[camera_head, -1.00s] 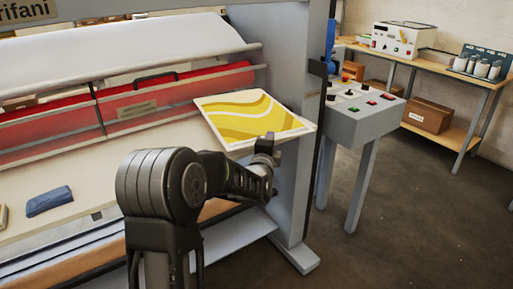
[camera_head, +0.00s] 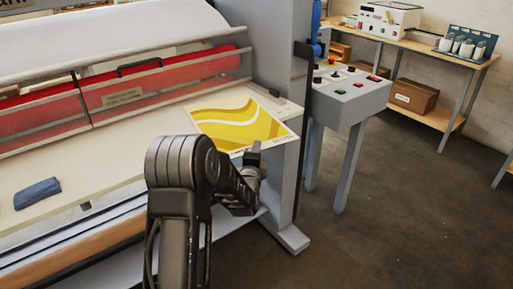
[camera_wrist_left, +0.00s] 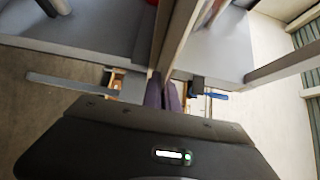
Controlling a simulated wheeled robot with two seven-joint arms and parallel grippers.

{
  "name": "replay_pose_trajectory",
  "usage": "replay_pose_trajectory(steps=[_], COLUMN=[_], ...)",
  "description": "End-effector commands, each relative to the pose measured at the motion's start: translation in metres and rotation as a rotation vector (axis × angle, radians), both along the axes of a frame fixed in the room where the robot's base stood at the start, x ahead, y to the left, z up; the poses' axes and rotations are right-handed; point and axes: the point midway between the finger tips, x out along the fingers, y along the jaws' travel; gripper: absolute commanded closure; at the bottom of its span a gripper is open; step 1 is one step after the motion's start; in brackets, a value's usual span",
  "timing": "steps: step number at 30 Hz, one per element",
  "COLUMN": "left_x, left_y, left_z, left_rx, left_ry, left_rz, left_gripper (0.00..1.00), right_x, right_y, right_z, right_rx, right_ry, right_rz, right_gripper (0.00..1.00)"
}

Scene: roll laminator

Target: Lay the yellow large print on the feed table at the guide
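The yellow large print (camera_head: 240,122), with white wavy bands and a pale border, is flat over the right end of the beige feed table (camera_head: 110,168). I cannot tell whether it touches the table or hovers just above. Its near edge reaches about the table's front edge. My left gripper (camera_head: 254,156) is at that near edge, shut on it. In the left wrist view the fingers (camera_wrist_left: 163,92) are close together, with the print seen nearly edge-on between them. The guide is not clear to make out. My right gripper is not in view.
A blue folded cloth (camera_head: 37,193) lies on the table's left part. The red roller (camera_head: 150,90) behind a clear guard runs along the back. The machine's grey side frame (camera_head: 285,60) and a control box (camera_head: 350,97) stand right of the print.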

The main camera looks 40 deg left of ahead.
Motion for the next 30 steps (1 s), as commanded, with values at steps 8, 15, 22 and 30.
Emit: replay_pose_trajectory(steps=[8, 15, 22, 30], left_x=[0.0003, 0.0000, 0.0000, -0.0001], left_y=[0.0005, 0.0004, 0.0005, 0.0006], left_z=[0.0004, -0.0023, -0.0023, 0.0030], left_rx=[0.002, 0.001, 0.001, 0.001], left_ry=[-0.004, -0.002, -0.002, -0.002], left_rz=[0.001, 0.001, 0.001, 0.001], left_gripper=[1.00, 0.86, 0.76, 0.76], right_x=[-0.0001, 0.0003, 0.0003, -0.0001], right_y=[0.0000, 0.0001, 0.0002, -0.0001], right_z=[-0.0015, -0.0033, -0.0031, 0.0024], right_rx=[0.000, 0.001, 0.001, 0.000], right_ry=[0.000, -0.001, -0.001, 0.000], right_rz=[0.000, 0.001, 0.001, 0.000], right_gripper=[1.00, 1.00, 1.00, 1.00])
